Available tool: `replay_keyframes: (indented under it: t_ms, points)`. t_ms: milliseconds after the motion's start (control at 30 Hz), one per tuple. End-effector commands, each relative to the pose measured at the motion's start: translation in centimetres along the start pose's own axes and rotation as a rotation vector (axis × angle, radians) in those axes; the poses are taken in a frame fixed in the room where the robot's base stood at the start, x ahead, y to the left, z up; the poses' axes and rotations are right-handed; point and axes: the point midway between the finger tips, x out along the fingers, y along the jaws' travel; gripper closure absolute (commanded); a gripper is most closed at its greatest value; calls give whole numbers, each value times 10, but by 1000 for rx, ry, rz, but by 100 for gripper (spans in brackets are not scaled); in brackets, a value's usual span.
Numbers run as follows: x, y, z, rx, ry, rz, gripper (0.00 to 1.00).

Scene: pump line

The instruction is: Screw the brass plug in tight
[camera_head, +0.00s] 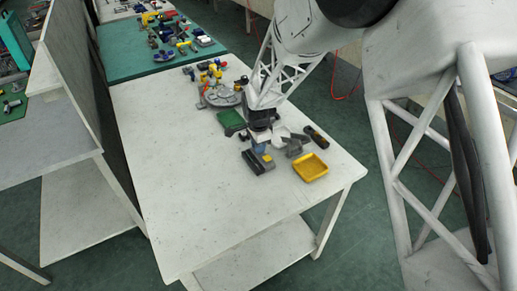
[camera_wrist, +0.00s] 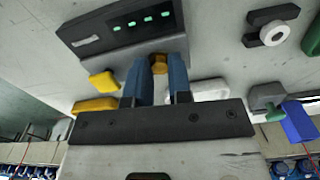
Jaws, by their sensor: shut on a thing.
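The brass plug (camera_wrist: 159,61) shows as a small brass-coloured piece between my fingertips in the wrist view. My gripper (camera_wrist: 160,68), with two blue fingers, is shut on it. The plug's far end is hidden, so I cannot tell whether it sits in a thread or how deep. A dark grey unit (camera_wrist: 125,28) with a row of green lights lies just beyond the fingertips. In the head view my gripper (camera_head: 260,148) is low over the white table, beside the dark unit (camera_head: 254,163); the plug is not distinguishable there.
A yellow tray (camera_head: 310,168) stands near the table's right edge. Grey parts (camera_head: 293,147) and a green box (camera_head: 230,119) are close to my gripper. A round grey fixture (camera_head: 223,97) stands farther back. The white table's front left (camera_head: 190,200) is clear.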

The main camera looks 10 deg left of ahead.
Motion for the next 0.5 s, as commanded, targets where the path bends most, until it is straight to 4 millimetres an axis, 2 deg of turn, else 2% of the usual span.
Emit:
replay_keyframes:
  t_ms: [267,500]
  points:
    - [0,0,0,5,0,0,98]
    - [0,0,0,113,0,0,98]
